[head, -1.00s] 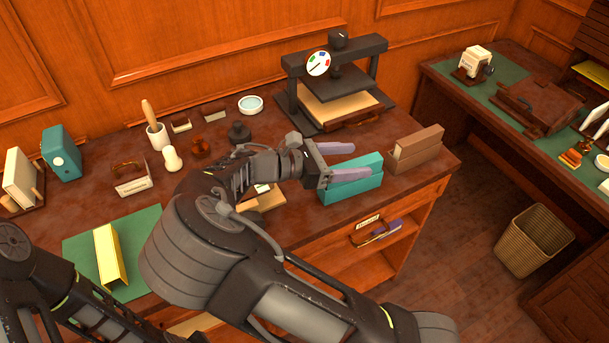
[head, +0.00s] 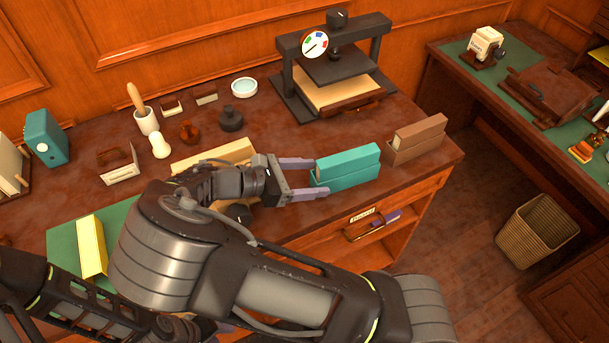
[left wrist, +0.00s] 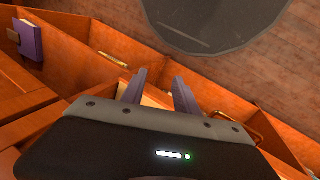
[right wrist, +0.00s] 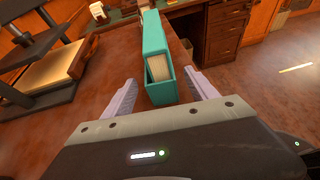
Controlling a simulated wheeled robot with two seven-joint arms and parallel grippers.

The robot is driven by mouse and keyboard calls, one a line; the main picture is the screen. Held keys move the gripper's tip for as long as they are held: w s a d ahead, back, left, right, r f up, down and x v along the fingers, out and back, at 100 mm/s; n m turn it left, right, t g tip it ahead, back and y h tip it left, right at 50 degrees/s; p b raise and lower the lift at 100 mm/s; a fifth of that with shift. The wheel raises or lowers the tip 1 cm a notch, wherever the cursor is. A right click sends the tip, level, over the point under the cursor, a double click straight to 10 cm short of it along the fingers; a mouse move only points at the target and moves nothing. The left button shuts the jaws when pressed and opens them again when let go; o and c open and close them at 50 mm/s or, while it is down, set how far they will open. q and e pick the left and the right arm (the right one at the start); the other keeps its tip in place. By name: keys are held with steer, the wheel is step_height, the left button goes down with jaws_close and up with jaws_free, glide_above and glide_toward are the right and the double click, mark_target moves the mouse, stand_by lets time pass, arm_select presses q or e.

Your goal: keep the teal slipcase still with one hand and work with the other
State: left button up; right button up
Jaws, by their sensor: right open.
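The teal slipcase (head: 346,168) stands on the brown desk near its front right edge, with pale contents showing in its open side in the right wrist view (right wrist: 158,68). My right gripper (head: 297,178) is open at the slipcase's left end. In the right wrist view its fingers (right wrist: 162,93) stand to either side of the slipcase's near end, with gaps visible. My left gripper (left wrist: 158,90) is low, in front of orange wooden compartments, its fingers apart with nothing clearly between them. In the head view it is mostly hidden behind my right arm.
A brown slipcase (head: 416,138) stands just right of the teal one. A black press (head: 335,65) stands behind. A yellow block (head: 91,246) lies on a green mat (head: 65,245) at left. A labelled compartment (head: 372,228) is below the desktop. A wicker basket (head: 537,230) stands on the floor.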

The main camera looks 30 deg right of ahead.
mark_target(332, 176)
steer(key=p+x, duration=0.1)
steer(key=x, duration=0.5)
steer(key=shift+d, duration=0.15)
steer(key=shift+c, duration=0.6)
jaws_close()
stand_by(0.8)
steer(key=shift+o, duration=0.6)
jaws_free()
